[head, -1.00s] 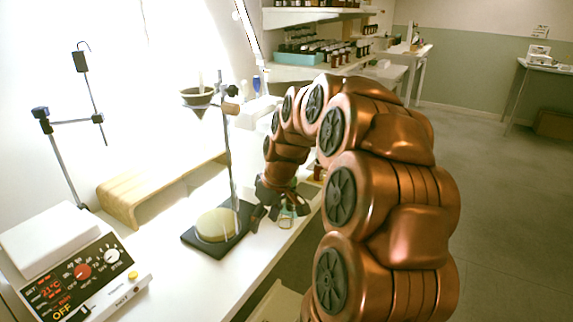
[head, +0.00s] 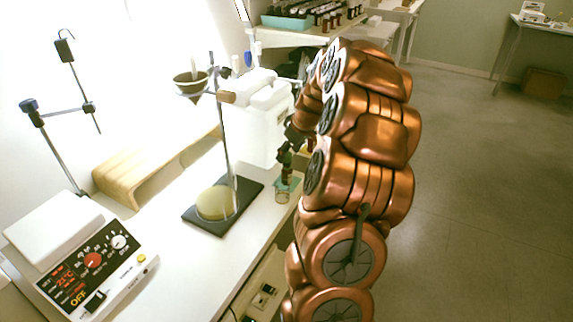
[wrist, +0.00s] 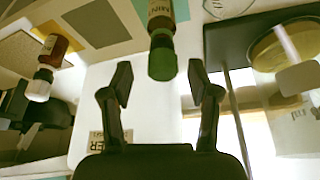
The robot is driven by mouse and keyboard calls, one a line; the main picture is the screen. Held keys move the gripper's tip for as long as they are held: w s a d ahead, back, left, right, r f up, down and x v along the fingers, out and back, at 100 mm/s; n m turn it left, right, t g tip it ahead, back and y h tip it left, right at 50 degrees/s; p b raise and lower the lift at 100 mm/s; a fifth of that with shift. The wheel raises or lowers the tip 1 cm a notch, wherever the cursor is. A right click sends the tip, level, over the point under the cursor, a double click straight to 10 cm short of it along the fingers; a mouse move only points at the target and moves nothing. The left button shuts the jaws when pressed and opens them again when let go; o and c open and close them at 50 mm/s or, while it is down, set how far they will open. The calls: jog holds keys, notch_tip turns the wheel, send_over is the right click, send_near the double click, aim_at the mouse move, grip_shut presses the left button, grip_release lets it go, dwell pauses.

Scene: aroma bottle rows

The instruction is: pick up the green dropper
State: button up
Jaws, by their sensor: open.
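In the wrist view, the green dropper (wrist: 162,62) is a dark green cap on a brown, labelled bottle (wrist: 161,14). My gripper (wrist: 160,84) is open, with one finger on each side of the green part and a gap to both. The fingertips sit level with its near end; nothing is held. In the head view, my gripper (head: 287,158) hangs above the right edge of the white bench. A small clear jar with a teal top (head: 283,189) shows just below it. The dropper is hard to tell from the dark fingers there.
A brown bottle with a white cap (wrist: 40,85) is at the left of the wrist view. In the head view, a stand with a black base (head: 206,221) and yellowish disc is left of my gripper. A white container (head: 262,132) stands behind. A hotplate (head: 95,268) is front left.

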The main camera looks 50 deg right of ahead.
jog(key=x, duration=0.3)
jog(key=shift+w+a+f, duration=0.1)
jog(key=shift+a+f, duration=0.1)
jog(key=shift+f, duration=0.1)
jog(key=c, duration=0.8)
